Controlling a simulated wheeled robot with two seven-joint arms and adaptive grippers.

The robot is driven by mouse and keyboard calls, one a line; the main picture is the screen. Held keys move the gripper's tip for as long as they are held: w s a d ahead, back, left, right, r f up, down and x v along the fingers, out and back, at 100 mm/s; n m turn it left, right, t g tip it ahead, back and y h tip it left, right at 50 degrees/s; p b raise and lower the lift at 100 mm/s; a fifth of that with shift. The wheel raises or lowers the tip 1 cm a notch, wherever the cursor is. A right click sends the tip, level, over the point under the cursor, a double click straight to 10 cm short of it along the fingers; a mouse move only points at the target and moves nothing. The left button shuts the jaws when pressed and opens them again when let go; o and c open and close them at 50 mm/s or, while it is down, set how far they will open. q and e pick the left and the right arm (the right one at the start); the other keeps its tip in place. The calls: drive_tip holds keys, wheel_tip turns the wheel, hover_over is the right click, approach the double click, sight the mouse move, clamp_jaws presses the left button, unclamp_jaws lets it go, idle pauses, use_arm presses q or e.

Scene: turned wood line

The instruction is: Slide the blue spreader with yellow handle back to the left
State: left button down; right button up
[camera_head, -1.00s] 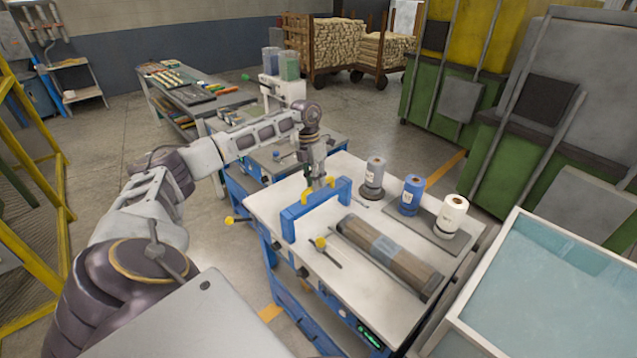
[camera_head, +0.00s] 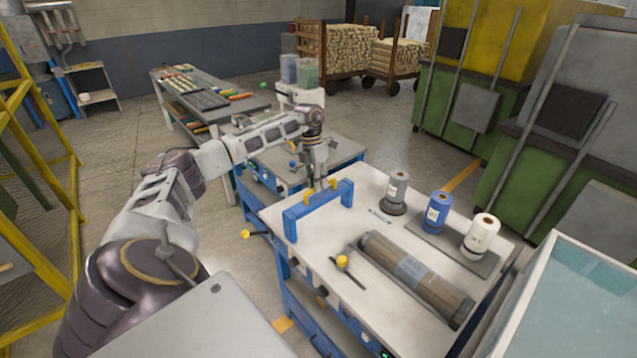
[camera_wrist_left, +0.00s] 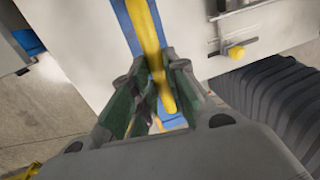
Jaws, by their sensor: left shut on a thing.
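The blue spreader (camera_head: 327,205) lies across the white worktable (camera_head: 350,240) near its left end. It is a long blue bar with a yellow arched handle (camera_head: 333,186) on top. My left gripper (camera_head: 320,187) comes down from above and is shut on the handle, hiding its middle. In the left wrist view the yellow handle (camera_wrist_left: 147,35) runs between the two gripper fingers (camera_wrist_left: 160,100), with the blue bar (camera_wrist_left: 122,22) beneath it. My right gripper is not in view.
Grey (camera_head: 397,188), blue (camera_head: 438,207) and white (camera_head: 482,233) spools stand farther right. A glass-topped bin (camera_head: 590,300) is at lower right.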

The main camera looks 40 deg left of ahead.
use_arm(q)
drive_tip(key=c, duration=1.6)
unclamp_jaws()
drive_tip(key=shift+a+r, duration=0.1)
drive_tip(key=shift+a, duration=0.2)
drive_tip(key=shift+o, duration=0.9)
drive_tip(key=shift+d, duration=0.1)
wheel_tip(320, 180, up, 12)
drive_tip(key=a, duration=0.2)
drive_tip(key=shift+a+f, duration=0.2)
drive_tip(key=shift+a, duration=0.1)
drive_tip(key=shift+w, duration=0.1)
drive_tip(key=shift+d, duration=0.1)
